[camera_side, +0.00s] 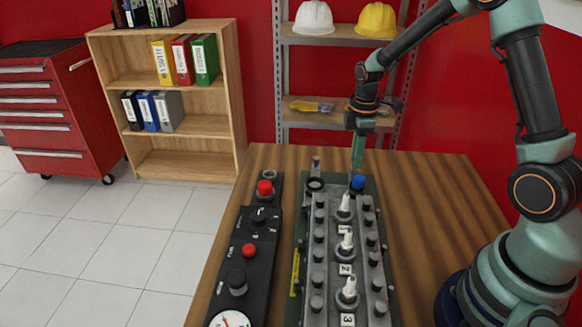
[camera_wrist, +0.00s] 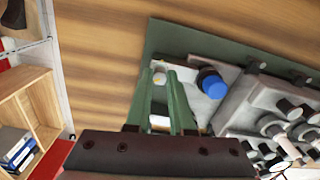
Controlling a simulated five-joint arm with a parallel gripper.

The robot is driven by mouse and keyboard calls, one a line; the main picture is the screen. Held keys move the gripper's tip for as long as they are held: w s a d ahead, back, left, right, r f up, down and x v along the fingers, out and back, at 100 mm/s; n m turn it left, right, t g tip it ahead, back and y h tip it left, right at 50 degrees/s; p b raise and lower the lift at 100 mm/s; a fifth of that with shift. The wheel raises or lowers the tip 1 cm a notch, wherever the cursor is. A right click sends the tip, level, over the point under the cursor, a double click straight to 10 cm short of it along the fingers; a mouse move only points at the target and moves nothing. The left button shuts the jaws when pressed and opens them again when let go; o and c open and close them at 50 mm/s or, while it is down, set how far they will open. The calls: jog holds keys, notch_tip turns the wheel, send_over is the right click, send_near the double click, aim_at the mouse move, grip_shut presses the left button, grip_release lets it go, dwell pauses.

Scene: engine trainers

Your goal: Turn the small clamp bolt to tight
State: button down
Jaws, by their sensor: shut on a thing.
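The engine trainer (camera_side: 329,232) is a long grey block on a green base, with rows of dark bolts and several white plugs beside number labels 2 and 3. A blue cap (camera_side: 357,181) stands at its far end and also shows in the wrist view (camera_wrist: 212,84). My gripper (camera_side: 357,164) points down at that far end, just behind the blue cap. In the wrist view its green fingers (camera_wrist: 160,76) are close together around a small pale bolt head (camera_wrist: 160,79), left of the blue cap. The bolt's lower part is hidden, and I cannot read how tight it is.
A black control panel (camera_side: 249,250) with red buttons, knobs and a gauge lies left of the trainer. The wooden table (camera_side: 440,190) is bare to the right. Behind stand a bookcase (camera_side: 180,140) with binders, a shelf with helmets (camera_side: 313,18), and a red tool cabinet (camera_side: 40,110).

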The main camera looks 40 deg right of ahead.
jog(key=m, duration=0.4)
jog(key=shift+m, duration=0.3)
jog(key=m, duration=0.3)
jog(key=shift+m, duration=0.3)
jog(key=m, duration=1.2)
jog(key=shift+m, duration=2.6)
jog(key=c, duration=0.8)
grip_release()
